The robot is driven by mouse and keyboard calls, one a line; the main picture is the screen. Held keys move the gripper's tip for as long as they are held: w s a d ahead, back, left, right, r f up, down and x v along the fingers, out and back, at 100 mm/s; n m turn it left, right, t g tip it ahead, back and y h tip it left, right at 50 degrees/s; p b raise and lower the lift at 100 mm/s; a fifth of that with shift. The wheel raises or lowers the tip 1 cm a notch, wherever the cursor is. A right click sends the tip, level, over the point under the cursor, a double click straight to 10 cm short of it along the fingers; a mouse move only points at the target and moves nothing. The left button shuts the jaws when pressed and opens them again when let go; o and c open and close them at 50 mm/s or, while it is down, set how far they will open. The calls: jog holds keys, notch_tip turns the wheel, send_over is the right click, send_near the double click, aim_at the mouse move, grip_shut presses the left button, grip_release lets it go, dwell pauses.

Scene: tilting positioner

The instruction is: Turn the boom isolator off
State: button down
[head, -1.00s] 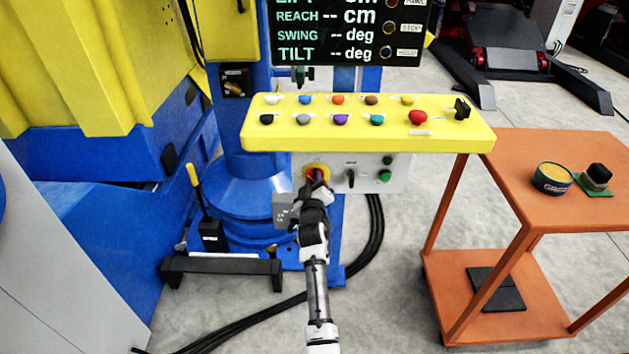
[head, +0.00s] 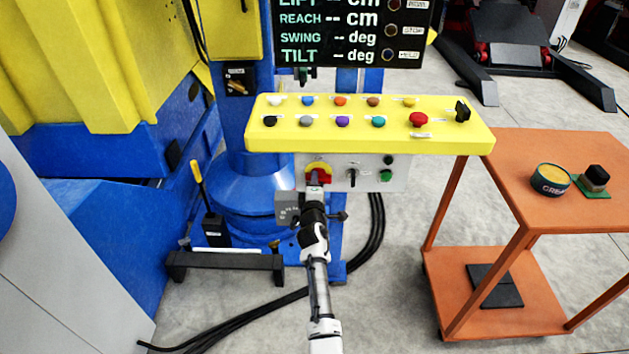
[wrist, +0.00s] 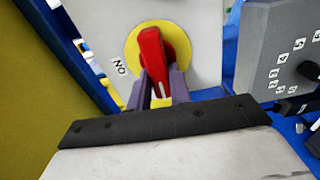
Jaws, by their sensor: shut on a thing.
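The isolator is a red rotary handle (wrist: 151,55) on a yellow round plate (wrist: 133,50), on the grey panel under the yellow button console. An "ON" label (wrist: 120,67) stands left of the plate in the wrist view. In the head view the red handle (head: 325,179) and yellow plate (head: 318,167) show just above my gripper (head: 315,180). In the wrist view my gripper (wrist: 158,82) has its two fingers on either side of the handle's lower end, shut on it. My gripper hides part of the handle in the head view.
The yellow console (head: 370,140) with several buttons overhangs the panel. A grey dial box (wrist: 280,50) sits close to the right of my gripper in the wrist view. A black switch (head: 352,175) and green button (head: 386,174) are right of the handle. An orange cart (head: 510,190) stands further right.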

jog(key=shift+f+n, duration=0.1)
jog(key=shift+n, duration=0.3)
jog(key=c, duration=1.3)
grip_release()
jog(key=shift+s+p, duration=3.4)
jog(key=shift+s, duration=3.55)
